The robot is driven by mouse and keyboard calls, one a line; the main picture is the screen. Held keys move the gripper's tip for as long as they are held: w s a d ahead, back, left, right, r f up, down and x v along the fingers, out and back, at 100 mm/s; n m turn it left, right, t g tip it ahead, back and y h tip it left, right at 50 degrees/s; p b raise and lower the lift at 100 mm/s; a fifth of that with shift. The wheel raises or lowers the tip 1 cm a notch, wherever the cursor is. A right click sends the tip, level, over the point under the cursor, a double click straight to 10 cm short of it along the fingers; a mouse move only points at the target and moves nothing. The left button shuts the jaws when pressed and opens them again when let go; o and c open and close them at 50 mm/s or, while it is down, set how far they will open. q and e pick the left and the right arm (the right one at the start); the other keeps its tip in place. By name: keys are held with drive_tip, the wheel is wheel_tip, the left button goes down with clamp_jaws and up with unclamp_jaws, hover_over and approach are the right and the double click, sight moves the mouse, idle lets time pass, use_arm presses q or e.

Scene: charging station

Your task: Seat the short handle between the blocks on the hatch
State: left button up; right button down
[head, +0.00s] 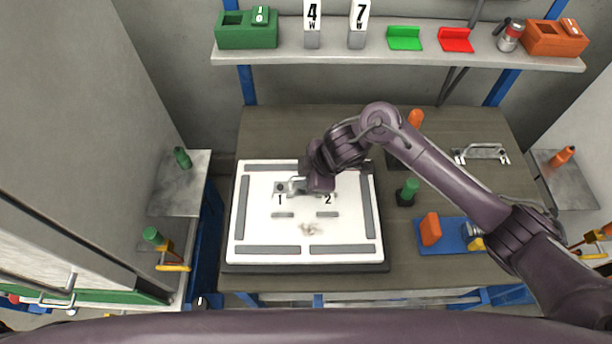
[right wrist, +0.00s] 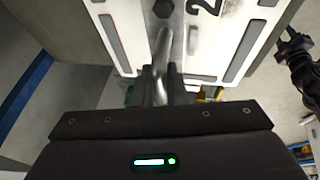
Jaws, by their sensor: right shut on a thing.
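The white hatch (head: 305,235) lies on the bench, with grey strips and the printed numbers 1 and 2. My right gripper (head: 308,187) is over its upper middle, shut on the short handle (head: 296,182), a metal bar. In the right wrist view the handle (right wrist: 160,68) runs from the jaws toward a dark hexagonal bolt head. The arm hides the area above the 2. I cannot tell whether the handle touches the hatch. My left gripper is not in the head view.
Another metal handle (head: 482,152) lies at the bench's right rear. A green bottle-like piece (head: 408,192) and a blue tray (head: 455,235) with an orange block (head: 430,229) stand right of the hatch. A shelf (head: 380,58) with bins spans the back.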

drive_tip(key=shift+d, duration=0.15)
drive_tip(key=shift+f+b, duration=1.9)
drive_tip(key=shift+f, duration=1)
drive_tip(key=shift+p, duration=0.7)
drive_tip(key=shift+f+b, duration=1.05)
drive_tip(key=shift+f, duration=0.5)
drive_tip(key=c, duration=1.4)
unclamp_jaws()
drive_tip(key=v, duration=0.8)
drive_tip(key=shift+f, duration=0.1)
